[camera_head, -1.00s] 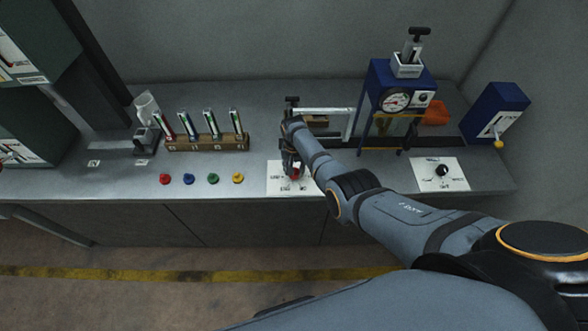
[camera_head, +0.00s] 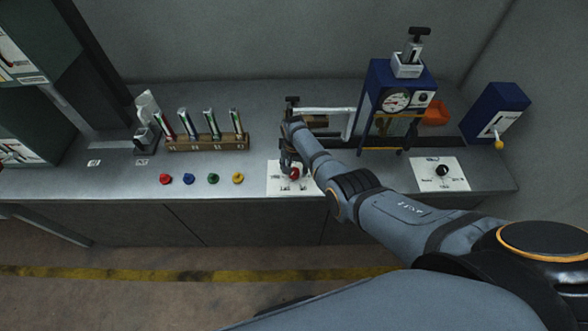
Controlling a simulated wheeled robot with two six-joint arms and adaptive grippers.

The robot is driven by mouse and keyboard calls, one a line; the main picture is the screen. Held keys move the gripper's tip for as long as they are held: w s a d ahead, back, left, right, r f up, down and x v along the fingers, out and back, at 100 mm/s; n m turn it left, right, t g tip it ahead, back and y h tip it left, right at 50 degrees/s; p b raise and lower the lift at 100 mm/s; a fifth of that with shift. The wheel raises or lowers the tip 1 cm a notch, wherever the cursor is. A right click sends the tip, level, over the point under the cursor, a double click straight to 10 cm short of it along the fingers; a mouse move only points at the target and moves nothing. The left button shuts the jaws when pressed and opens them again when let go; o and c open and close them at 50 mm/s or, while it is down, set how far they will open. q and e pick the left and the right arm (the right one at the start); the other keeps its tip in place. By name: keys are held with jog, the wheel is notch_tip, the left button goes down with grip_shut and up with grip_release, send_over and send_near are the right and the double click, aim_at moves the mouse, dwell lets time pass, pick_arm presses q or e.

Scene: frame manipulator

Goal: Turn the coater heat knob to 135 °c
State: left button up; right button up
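A red knob (camera_head: 294,173) stands on a white labelled plate (camera_head: 275,187) near the front edge of the bench; its lettering is too small to read. My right gripper (camera_head: 291,167) points down at the red knob, with its fingers right at it. The gripper is small and partly covered by its own wrist, so I cannot tell whether it is closed on the knob. A second, black knob (camera_head: 442,171) sits on another white plate (camera_head: 458,182) at the right. Its lettering is also unreadable.
A blue machine with a gauge (camera_head: 397,100) stands behind my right arm. A blue box with a yellow-tipped lever (camera_head: 500,110) is at the far right. A wooden rack (camera_head: 208,143) holds several tubes. Several coloured buttons (camera_head: 213,179) line the front left, with bare bench (camera_head: 120,183) beside them.

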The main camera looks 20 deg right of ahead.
aim_at(294, 171)
jog(key=shift+r, duration=0.1)
notch_tip(294, 171, up, 12)
dwell(0.5)
jog(key=shift+s+f, duration=0.1)
jog(key=shift+f, duration=0.1)
